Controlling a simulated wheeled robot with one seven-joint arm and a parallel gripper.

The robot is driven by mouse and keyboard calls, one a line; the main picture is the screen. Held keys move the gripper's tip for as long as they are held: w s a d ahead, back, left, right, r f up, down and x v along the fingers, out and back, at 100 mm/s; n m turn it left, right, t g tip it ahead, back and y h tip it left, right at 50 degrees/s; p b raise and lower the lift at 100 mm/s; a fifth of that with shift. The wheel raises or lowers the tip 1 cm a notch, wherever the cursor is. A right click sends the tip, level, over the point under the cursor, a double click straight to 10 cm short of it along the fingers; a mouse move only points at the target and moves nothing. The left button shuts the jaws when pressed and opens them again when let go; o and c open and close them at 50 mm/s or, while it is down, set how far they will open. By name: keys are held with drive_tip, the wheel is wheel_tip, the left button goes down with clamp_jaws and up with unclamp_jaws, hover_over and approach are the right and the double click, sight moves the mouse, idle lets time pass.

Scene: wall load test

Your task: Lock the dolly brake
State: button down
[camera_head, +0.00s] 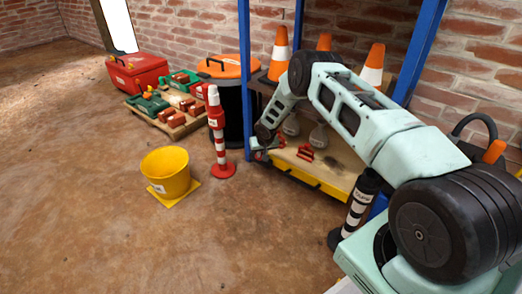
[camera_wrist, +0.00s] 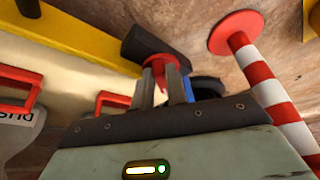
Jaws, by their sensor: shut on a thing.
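The dolly looks to be the low wooden platform with a yellow front edge (camera_head: 318,182) under the blue rack; its yellow edge (camera_wrist: 80,32) also crosses the wrist view. My gripper (camera_head: 262,151) is at the platform's left front corner, small and partly hidden in the head view. In the wrist view my gripper (camera_wrist: 165,78) has its two grey fingers closed around a red part (camera_wrist: 163,64), likely the brake lever. This sits beside a black block (camera_wrist: 153,42) at the end of the yellow edge. The lever's lower part is hidden between the fingers.
A red-and-white post (camera_head: 220,140) stands left of my gripper, close by in the wrist view (camera_wrist: 268,90). A yellow bucket (camera_head: 166,172) stands farther left. Red handles (camera_head: 305,152) and grey weights rest on the platform. A black post (camera_head: 360,205) stands at right. Open floor lies in front.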

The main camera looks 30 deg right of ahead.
drive_tip(key=shift+d+n+y, duration=0.25)
drive_tip(key=shift+n+y, duration=0.2)
drive_tip(key=shift+n, duration=0.65)
drive_tip(key=shift+d+n+y, duration=0.2)
drive_tip(key=shift+n+y, duration=0.25)
drive_tip(key=shift+n, duration=0.65)
drive_tip(key=c, duration=1.4)
unclamp_jaws()
drive_tip(key=shift+d, duration=0.1)
